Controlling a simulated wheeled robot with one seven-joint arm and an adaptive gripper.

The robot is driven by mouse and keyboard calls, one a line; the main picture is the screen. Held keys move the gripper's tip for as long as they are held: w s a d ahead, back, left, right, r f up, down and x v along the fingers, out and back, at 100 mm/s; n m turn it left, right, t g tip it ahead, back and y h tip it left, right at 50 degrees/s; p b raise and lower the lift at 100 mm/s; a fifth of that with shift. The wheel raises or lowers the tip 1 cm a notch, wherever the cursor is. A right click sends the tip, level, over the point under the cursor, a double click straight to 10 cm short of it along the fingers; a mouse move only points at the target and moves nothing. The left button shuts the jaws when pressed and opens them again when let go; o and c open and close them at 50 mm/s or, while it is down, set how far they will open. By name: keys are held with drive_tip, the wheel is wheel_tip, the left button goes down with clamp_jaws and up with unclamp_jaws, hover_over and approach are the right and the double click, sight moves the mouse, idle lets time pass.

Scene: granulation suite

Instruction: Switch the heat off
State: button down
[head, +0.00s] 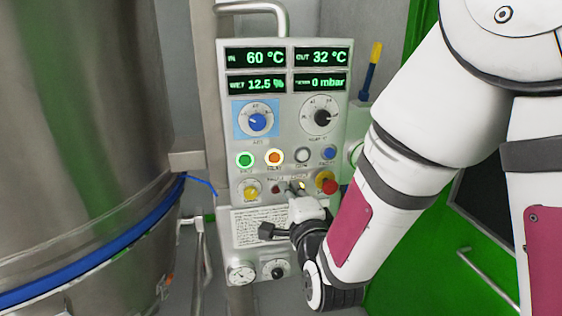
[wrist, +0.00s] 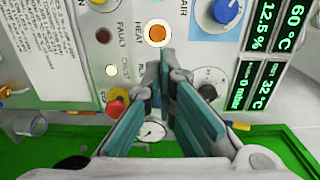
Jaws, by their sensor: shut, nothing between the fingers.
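The control panel (head: 281,140) stands upright left of my arm in the head view. Its HEAT button (head: 274,157) glows orange in a row with other round buttons. My gripper (head: 297,190) is in front of the panel, just below and right of that button in the head view. In the wrist view the teal fingers (wrist: 165,62) are together and empty, with their tips just below the lit button. I cannot tell whether they touch the panel.
A lit green button (head: 245,159) is left of HEAT, and a white one (head: 302,155) is right of it. A red emergency stop (head: 326,182) is close right of my gripper. A blue knob (head: 257,121) is above. A large steel vessel (head: 80,130) fills the left.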

sight(275, 158)
drive_tip(key=p+x, duration=0.1)
drive_tip(key=x, duration=1.3)
drive_tip(key=shift+s+f+p, duration=0.1)
drive_tip(key=shift+p, duration=0.25)
